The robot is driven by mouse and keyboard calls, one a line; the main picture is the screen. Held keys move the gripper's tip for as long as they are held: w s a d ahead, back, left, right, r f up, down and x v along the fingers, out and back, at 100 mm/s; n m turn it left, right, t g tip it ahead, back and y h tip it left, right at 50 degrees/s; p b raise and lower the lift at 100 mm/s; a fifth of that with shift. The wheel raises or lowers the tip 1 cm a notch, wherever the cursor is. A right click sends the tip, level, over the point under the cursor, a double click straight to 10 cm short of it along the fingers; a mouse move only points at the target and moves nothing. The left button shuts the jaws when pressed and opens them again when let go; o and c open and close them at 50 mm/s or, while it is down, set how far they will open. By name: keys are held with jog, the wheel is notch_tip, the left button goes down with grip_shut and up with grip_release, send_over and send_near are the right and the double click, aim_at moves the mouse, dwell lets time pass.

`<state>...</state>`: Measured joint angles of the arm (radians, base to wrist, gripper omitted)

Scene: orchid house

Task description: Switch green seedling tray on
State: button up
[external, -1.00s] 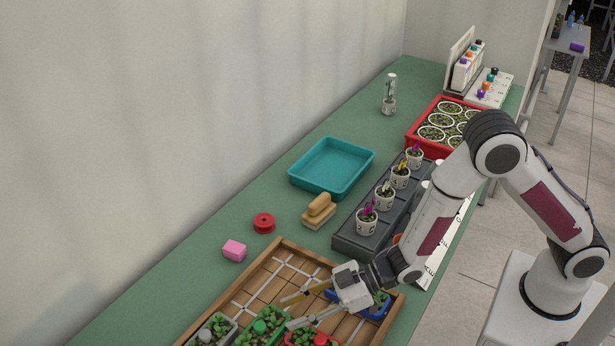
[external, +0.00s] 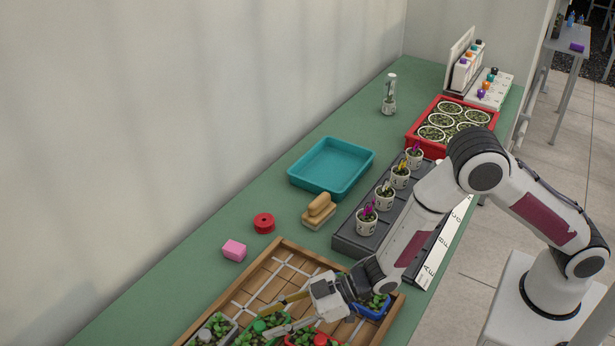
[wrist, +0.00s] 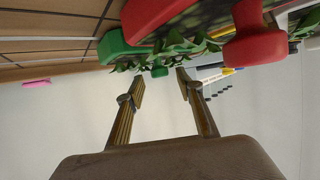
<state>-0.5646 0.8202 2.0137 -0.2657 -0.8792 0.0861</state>
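The green seedling tray (external: 243,338) stands in the wooden crate at the front, filled with leafy seedlings and carrying a green knob (external: 259,326). My gripper (external: 265,322) is open, its two fingers reaching over the tray on either side of the knob, as far as the external view shows. In the wrist view the fingertips (wrist: 160,77) are apart, with the green knob (wrist: 160,70) small between or just beyond them. The green tray's rim (wrist: 116,50) is at upper left there. Contact with the knob cannot be told.
A red tray (wrist: 160,14) with a red knob (wrist: 256,52) sits close beside my fingers. A grey tray (external: 206,334) and a blue tray (external: 371,311) share the wooden crate (external: 281,242). A pink block (external: 234,250) and red spool (external: 264,223) lie behind it.

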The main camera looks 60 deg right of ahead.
jog(key=shift+x, duration=1.05)
grip_shut()
